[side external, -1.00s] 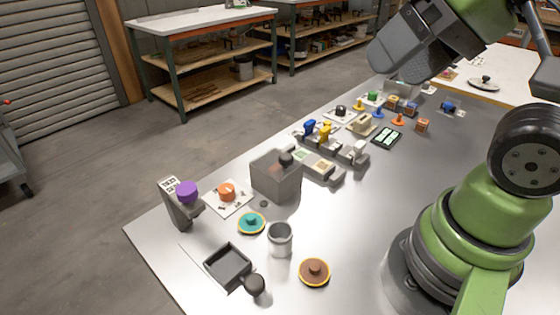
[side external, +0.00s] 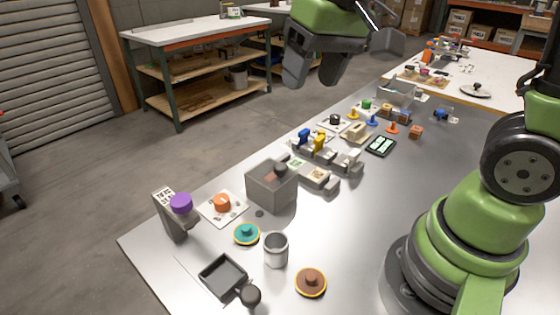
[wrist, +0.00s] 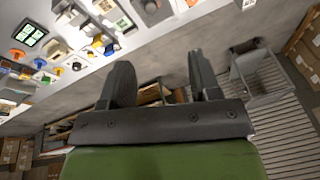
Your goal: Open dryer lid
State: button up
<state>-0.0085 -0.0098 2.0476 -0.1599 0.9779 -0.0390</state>
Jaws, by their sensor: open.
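A grey box (side external: 262,193) with a dark round knob (side external: 280,170) at its top stands on the metal table, left of centre in the side view. It looks like the dryer, but I cannot tell for sure, nor whether its lid is shut. My gripper (side external: 318,76) is high above the table's far side, well apart from the box. In the wrist view its two fingers (wrist: 160,62) are spread with nothing between them.
Near the box are an orange knob on a white plate (side external: 222,204), a purple-topped stand (side external: 172,220), a teal disc (side external: 246,234), a metal cup (side external: 276,250), a black tray (side external: 222,275) and a brown disc (side external: 311,283). Grey blocks (side external: 315,174) stand behind. The table's right middle is clear.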

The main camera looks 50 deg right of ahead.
aim_at(280, 165)
jog(key=w+f+g, duration=0.1)
jog(key=w+f, duration=0.1)
jog(key=f, duration=0.1)
jog(key=w+f+g, duration=0.1)
jog(key=w+f, duration=0.1)
jog(key=f, duration=0.2)
jog(key=w+d+f+g, duration=0.1)
jog(key=w+f, duration=0.1)
jog(key=f, duration=0.1)
jog(key=shift+w+f+n+h, duration=0.3)
jog(key=shift+w+n+h, duration=0.1)
notch_tip(280, 165, down, 9)
jog(key=shift+r, duration=0.1)
jog(key=shift+c, duration=0.2)
